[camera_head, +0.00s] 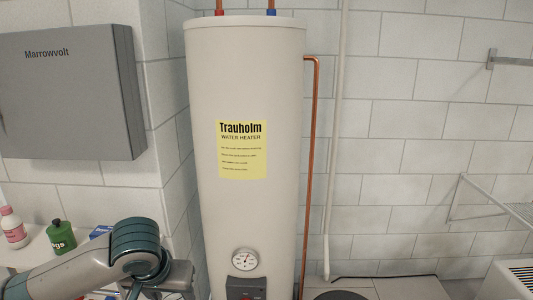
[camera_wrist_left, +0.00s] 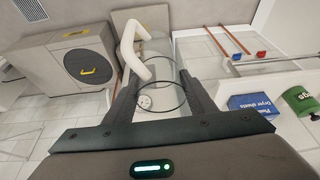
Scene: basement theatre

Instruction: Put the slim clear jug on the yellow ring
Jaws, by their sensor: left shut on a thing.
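The slim clear jug (camera_wrist_left: 166,96) is between the fingers of my left gripper (camera_wrist_left: 161,78) in the left wrist view. Its thin dark round outlines show there, with a thick white curved piece, seemingly its handle (camera_wrist_left: 131,45), at the upper left. The left gripper is shut on the jug. In the head view my left arm comes in at the lower left; its gripper (camera_head: 162,280) is partly cut off by the lower edge, and I cannot make out the jug there. I see no yellow ring in either view. My right gripper is not in view.
A white shelf at the left holds a pink-and-white bottle (camera_head: 13,228), a green pegs tub (camera_head: 61,237) and a blue dryer sheets box (camera_wrist_left: 251,107). A wire rack (camera_head: 510,211) is at right.

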